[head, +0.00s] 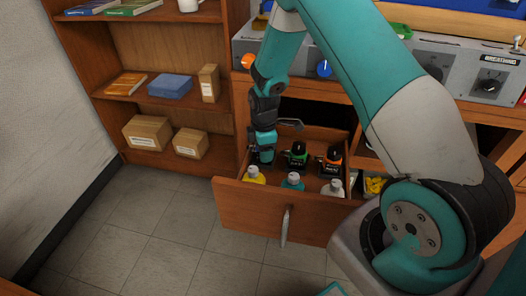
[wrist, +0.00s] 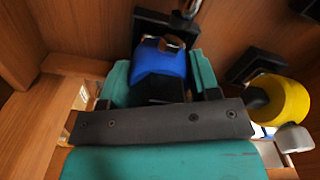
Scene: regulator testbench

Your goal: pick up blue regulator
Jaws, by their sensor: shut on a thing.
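The blue regulator (wrist: 160,66) is a blue body with dark parts, seen in the wrist view between the two teal fingers of my gripper (wrist: 160,80). My gripper is shut on it. In the head view my gripper (head: 263,152) points down into the left part of the open drawer (head: 265,212), and it hides most of the blue regulator. I cannot tell whether the regulator touches the drawer floor.
A green-marked black regulator (head: 297,157) and an orange-marked one (head: 331,160) stand to the right in the drawer. The bench (head: 455,68) overhangs behind. The floor in front is clear.

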